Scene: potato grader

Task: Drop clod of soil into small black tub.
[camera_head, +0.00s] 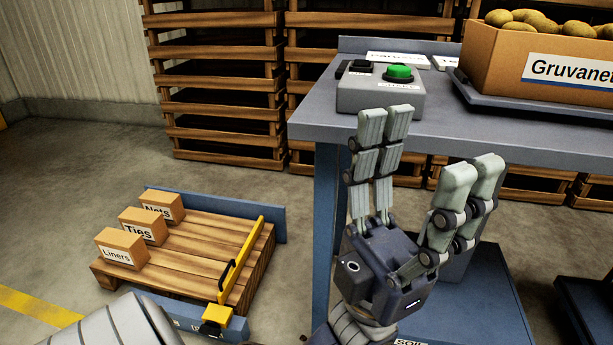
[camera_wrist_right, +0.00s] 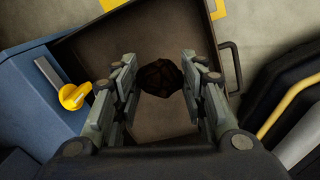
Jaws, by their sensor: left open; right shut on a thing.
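A dark brown clod of soil (camera_wrist_right: 160,77) shows in the right wrist view. My right gripper (camera_wrist_right: 158,72) is shut on it, with a finger pair on each side. Below them lies an open brown container (camera_wrist_right: 95,47) with a handle on its right side. I cannot tell whether it is the small black tub. In the head view my left gripper (camera_head: 430,140) is open and empty, fingers up, in front of the table. My right gripper and the clod are not in the head view.
The table (camera_head: 318,122) carries a control box (camera_head: 380,98) with a green button and a box of potatoes (camera_head: 535,75). A pallet (camera_head: 205,255) with several small cartons stands on the floor at left. A yellow knob (camera_wrist_right: 73,97) sits left of the container.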

